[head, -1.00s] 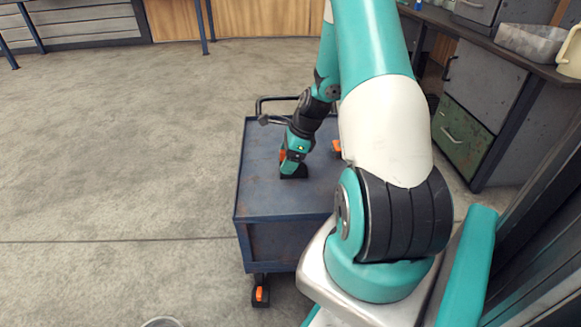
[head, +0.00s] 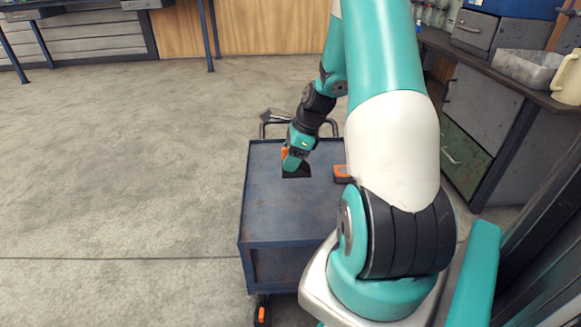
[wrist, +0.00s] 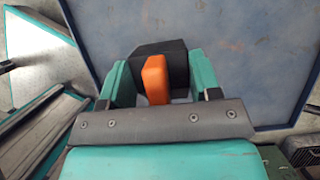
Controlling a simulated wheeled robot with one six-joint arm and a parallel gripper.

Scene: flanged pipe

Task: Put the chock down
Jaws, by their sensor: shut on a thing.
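The chock is a black block with an orange piece. It shows between the fingers in the wrist view (wrist: 155,75) and as a dark shape below the gripper in the head view (head: 297,172). My gripper (head: 292,161) is shut on it, a teal finger on each side. The gripper points down over the far part of the blue cart top (head: 283,212). I cannot tell whether the chock's underside touches the cart. The fingers hide part of it.
An orange and dark object (head: 342,173) is on the cart's right, partly behind my arm. A handle (head: 330,124) rises at the far edge. The near left cart top is bare. Grey cabinets (head: 490,110) stand right; open floor lies left.

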